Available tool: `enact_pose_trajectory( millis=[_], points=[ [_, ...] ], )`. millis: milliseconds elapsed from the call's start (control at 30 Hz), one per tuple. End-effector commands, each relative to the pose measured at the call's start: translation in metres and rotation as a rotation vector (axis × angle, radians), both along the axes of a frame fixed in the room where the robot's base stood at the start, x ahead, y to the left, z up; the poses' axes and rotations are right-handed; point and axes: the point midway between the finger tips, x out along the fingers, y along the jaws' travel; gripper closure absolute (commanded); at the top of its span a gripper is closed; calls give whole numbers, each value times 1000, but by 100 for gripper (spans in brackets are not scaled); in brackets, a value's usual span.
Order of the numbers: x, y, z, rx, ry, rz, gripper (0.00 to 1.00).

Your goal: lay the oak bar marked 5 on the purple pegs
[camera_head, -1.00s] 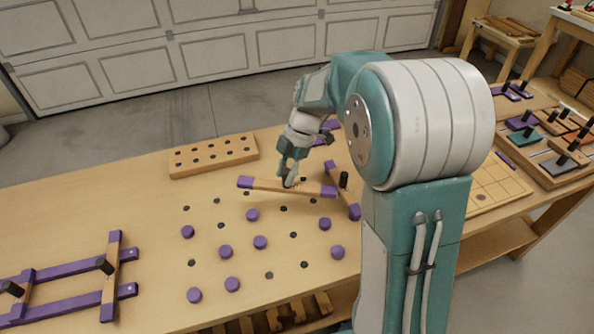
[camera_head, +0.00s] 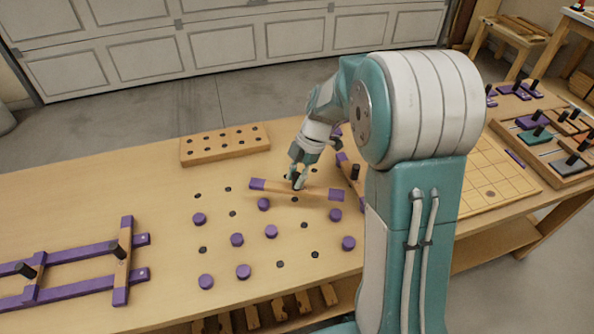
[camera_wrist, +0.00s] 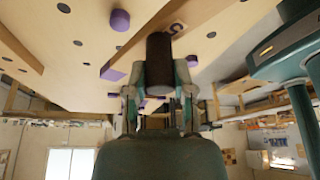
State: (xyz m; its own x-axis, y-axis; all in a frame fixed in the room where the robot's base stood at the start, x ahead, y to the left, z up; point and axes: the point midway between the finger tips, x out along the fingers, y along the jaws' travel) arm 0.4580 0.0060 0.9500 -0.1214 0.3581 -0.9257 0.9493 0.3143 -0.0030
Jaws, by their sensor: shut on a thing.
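My gripper (camera_head: 297,181) is shut on the dark knob (camera_wrist: 158,55) of an oak bar with purple ends (camera_head: 284,189). In the wrist view the bar (camera_wrist: 190,14) carries the mark 5 beside the knob. The bar seems held above the bench, running left to right with its right end slightly lower in the picture. Several round purple pegs (camera_head: 237,240) stand among dark holes in front of it, and one peg (camera_head: 264,204) shows just below the bar's left part. A purple peg also shows in the wrist view (camera_wrist: 120,20).
A drilled oak block (camera_head: 226,146) lies behind. Another purple-ended bar with a black knob (camera_head: 355,172) lies close at the right. A purple and oak frame with knobs (camera_head: 75,265) lies at the left. A gridded board (camera_head: 500,178) and trays (camera_head: 560,150) lie beyond my arm.

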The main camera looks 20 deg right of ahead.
Motion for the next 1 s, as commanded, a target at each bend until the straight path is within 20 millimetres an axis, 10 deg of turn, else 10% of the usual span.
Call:
enact_pose_trajectory(
  millis=[500,1000],
  points=[
    [0,0,-48,0,0,-1,100],
    [0,-1,-53,0,-1,0,100]
  ],
)
